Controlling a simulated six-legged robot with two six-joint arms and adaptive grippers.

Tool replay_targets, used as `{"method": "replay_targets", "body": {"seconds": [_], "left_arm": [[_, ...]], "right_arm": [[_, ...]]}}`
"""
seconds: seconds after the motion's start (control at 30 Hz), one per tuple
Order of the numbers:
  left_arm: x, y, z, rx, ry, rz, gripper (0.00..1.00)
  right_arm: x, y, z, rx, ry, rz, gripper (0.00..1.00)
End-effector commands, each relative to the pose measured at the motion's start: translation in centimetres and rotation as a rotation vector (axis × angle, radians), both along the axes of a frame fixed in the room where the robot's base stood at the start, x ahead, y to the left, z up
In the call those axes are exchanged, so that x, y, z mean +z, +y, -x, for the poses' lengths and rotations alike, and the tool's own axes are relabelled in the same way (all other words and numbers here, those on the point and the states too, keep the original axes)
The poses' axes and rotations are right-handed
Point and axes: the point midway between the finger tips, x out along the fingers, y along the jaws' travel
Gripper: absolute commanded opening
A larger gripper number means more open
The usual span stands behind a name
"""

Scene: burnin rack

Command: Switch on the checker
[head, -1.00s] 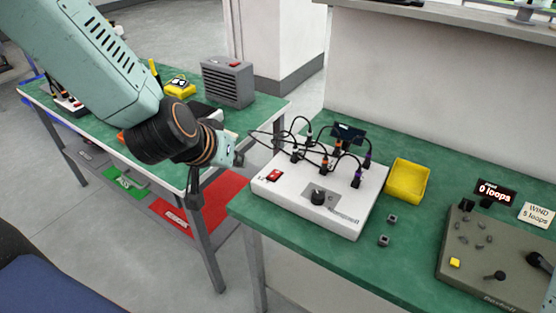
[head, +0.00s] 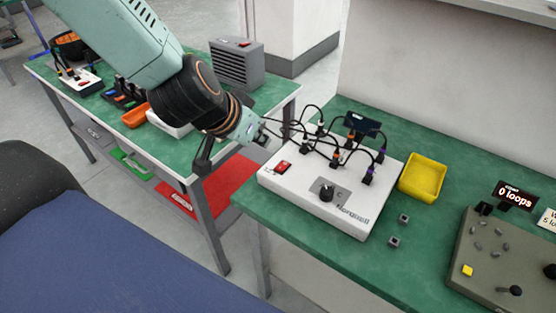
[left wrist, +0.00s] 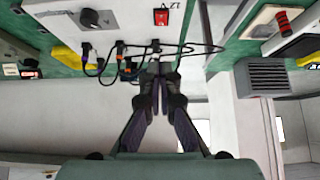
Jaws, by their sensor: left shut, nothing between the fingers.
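The checker (head: 335,205) is a white box on the right green bench. My left gripper (head: 260,138) is just left of the checker's back part, near the cable loops and apart from the switch. Its fingers are mostly hidden in the head view. In the left wrist view the fingers (left wrist: 157,82) are shut and empty. My right gripper is out of view.
A yellow tray (head: 422,178) stands right of the checker. A grey-green control box (head: 490,260) and a "0 loops" display (head: 517,196) are farther right. A grey vented box (head: 236,64) stands on the left table.

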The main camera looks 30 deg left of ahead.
Motion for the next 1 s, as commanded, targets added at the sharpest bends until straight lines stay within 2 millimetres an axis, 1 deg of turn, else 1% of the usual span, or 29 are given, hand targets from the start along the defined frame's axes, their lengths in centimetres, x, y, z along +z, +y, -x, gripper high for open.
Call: {"method": "replay_targets", "body": {"seconds": [0.2,0.37,0.77,1.0], "left_arm": [[-0.1,0.0,-0.2,0.0,-0.001,0.0,0.0],[-1.1,0.0,-0.9,-0.002,-0.002,-0.002,0.0],[-4.9,-0.4,-4.0,-0.003,0.0,-0.003,0.0],[-7.8,-0.7,-6.1,-0.003,0.0,-0.004,0.0]], "right_arm": [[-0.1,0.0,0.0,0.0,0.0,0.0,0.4],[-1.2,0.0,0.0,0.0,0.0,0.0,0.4],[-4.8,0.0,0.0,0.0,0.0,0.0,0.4],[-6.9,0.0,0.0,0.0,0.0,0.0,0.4]]}}
